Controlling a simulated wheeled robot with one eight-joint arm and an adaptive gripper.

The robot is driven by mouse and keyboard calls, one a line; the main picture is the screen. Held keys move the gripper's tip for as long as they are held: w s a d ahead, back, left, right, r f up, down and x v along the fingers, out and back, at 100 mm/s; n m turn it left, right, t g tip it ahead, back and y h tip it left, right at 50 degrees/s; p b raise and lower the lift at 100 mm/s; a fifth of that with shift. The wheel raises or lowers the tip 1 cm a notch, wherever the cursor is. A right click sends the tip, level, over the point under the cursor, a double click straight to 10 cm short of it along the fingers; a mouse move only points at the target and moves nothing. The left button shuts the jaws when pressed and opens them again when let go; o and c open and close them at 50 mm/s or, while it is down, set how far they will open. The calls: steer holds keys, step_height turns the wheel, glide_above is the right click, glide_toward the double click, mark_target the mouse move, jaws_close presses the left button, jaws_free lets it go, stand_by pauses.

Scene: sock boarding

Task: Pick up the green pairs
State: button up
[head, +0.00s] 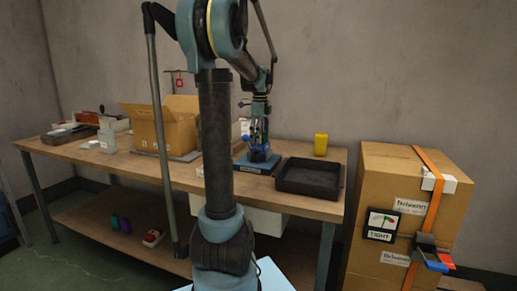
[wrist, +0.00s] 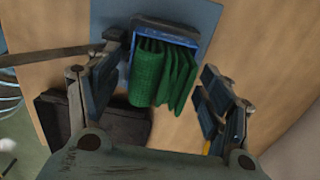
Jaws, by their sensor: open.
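The green pairs (wrist: 163,75) hang as several folded green layers in a blue holder in the wrist view. The holder's blue rim (wrist: 165,38) runs across their top, on a blue base (wrist: 205,18). In the head view the blue base (head: 248,168) stands on the workbench, and my gripper (head: 258,148) points down just over it, hiding most of the holder and the green pairs. In the wrist view my gripper (wrist: 160,82) is open, one finger on each side of the green layers, with a visible gap on the right.
A black tray (head: 310,190) sits right of the base on the workbench (head: 185,172). A yellow object (head: 320,144) stands behind it. An open carton (head: 178,128) is at left. A tall strapped carton (head: 380,190) stands on the right.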

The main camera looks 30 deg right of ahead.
steer(key=c, duration=1.5)
